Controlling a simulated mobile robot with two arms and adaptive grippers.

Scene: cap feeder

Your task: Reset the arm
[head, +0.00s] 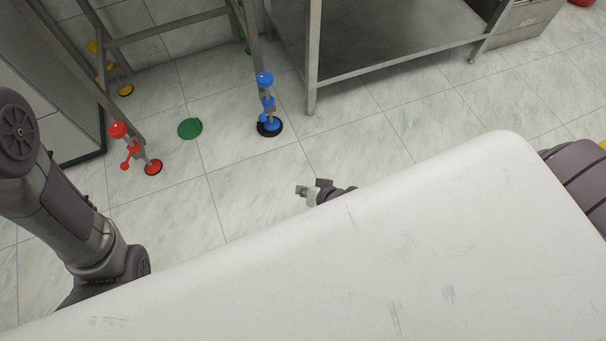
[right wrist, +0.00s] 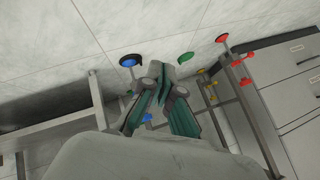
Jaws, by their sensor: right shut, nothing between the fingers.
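My right gripper (head: 307,192) shows small past the edge of the white foreground shape in the head view, over the pale tiled floor. Its two fingers (right wrist: 158,78) fill the middle of the right wrist view, with their tips together and nothing between them. It is apart from the blue-topped stand, which is farther back. My left arm (head: 75,220) comes in from the left and runs behind the white foreground shape. My left gripper is hidden.
A metal frame (head: 180,20) has a red foot (head: 153,167) and a blue foot (head: 267,126). A green disc (head: 190,128) lies on the floor between them. A steel table (head: 390,40) stands at the back, beside a grey cabinet (head: 525,20).

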